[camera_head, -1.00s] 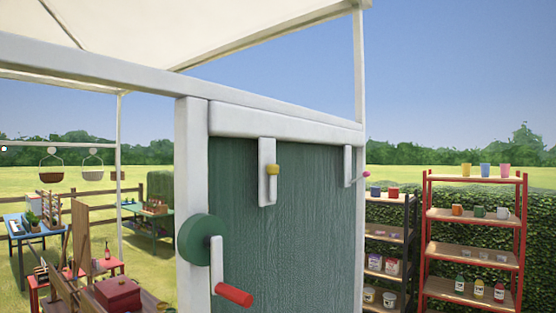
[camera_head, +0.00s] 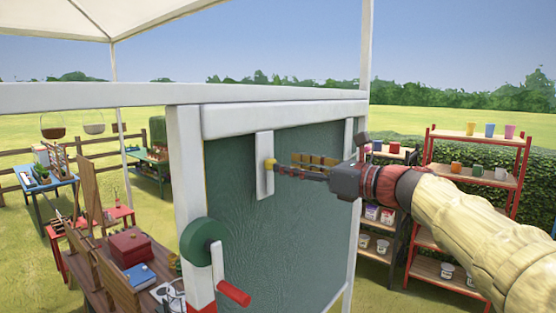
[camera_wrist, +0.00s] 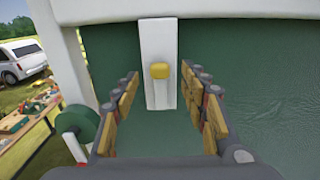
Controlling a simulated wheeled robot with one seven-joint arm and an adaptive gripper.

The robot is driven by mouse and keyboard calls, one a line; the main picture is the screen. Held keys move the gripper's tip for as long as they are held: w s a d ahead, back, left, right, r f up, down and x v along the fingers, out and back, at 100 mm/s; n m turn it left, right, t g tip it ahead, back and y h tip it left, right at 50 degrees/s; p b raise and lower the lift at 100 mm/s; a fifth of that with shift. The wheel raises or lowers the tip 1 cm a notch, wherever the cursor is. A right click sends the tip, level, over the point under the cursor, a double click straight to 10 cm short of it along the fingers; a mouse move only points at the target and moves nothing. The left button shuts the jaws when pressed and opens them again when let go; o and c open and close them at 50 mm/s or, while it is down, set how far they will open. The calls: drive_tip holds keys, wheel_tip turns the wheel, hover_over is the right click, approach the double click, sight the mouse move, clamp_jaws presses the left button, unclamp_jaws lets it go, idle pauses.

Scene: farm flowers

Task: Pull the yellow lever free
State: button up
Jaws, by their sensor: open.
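The yellow lever (camera_head: 269,164) is a small knob on a white upright strip (camera_head: 264,182) fixed to the green panel (camera_head: 300,225). In the wrist view the yellow lever (camera_wrist: 160,71) sits ahead, between and just beyond the lines of the fingers. My gripper (camera_head: 290,165) comes from the right, with its fingertips close to the lever in the head view. In the wrist view my gripper (camera_wrist: 160,95) is open, with one wood-padded finger on each side and nothing between them. Whether a finger touches the lever cannot be told.
A green wheel (camera_head: 203,241) with a red crank handle (camera_head: 233,293) is on the white post at the lower left. A red shelf rack (camera_head: 520,165) with cups stands at the right. A wooden table with a red box (camera_head: 130,246) is at the left.

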sight(274, 162)
drive_tip(key=shift+p+x, duration=0.3)
drive_tip(key=shift+x, duration=2)
drive_tip(key=c, duration=1.1)
clamp_jaws()
